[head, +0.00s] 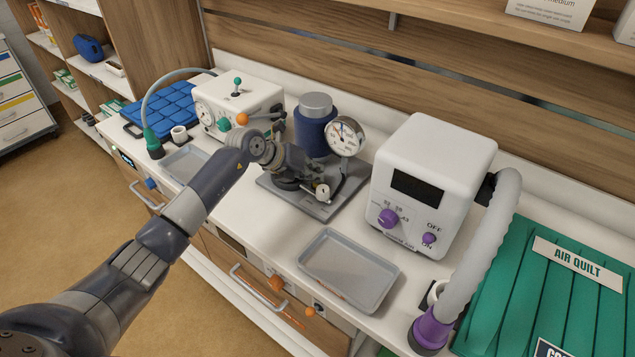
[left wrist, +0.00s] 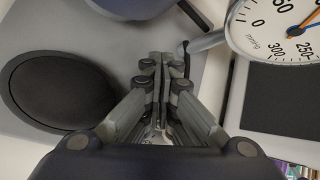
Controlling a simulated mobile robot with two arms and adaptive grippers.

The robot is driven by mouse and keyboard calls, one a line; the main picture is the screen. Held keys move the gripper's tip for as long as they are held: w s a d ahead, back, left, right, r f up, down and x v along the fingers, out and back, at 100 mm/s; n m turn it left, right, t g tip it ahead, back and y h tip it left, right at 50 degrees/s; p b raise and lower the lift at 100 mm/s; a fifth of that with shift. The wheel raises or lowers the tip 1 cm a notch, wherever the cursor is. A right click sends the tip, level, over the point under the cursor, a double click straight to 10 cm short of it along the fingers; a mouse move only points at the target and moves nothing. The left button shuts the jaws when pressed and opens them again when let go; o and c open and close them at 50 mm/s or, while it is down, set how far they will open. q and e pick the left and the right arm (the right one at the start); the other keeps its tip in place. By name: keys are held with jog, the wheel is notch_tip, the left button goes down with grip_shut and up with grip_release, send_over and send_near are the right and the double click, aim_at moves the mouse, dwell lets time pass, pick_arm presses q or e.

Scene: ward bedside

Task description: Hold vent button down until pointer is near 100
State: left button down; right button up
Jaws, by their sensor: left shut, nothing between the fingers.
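A round white gauge (head: 347,137) stands upright on a grey base plate (head: 265,180), beside a dark blue cylinder (head: 315,132) with a grey top. The gauge also shows, cut off, in the left wrist view (left wrist: 268,32); an orange pointer runs toward the upper right past the 50 mark, its tip out of frame. My left gripper (head: 316,177) is shut and empty, low over the plate in front of the gauge. A small pale round fitting (head: 323,192) shows by the fingertips; I cannot tell whether it is the vent button or whether they touch it. My right gripper is not in view.
A white warmer unit (head: 430,180) with purple knobs and a grey hose (head: 487,235) stands right. An empty grey tray (head: 348,268) lies in front. Another white device (head: 240,104) and a blue pad (head: 165,105) are left. A green quilt (head: 550,290) is at right.

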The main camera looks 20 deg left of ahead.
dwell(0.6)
pick_arm(q)
jog(key=shift+r+p, duration=0.65)
jog(key=shift+r, duration=0.15)
jog(key=shift+r, duration=0.1)
notch_tip(320, 180, up, 5)
jog(key=p, duration=0.3)
jog(key=shift+p, duration=0.4)
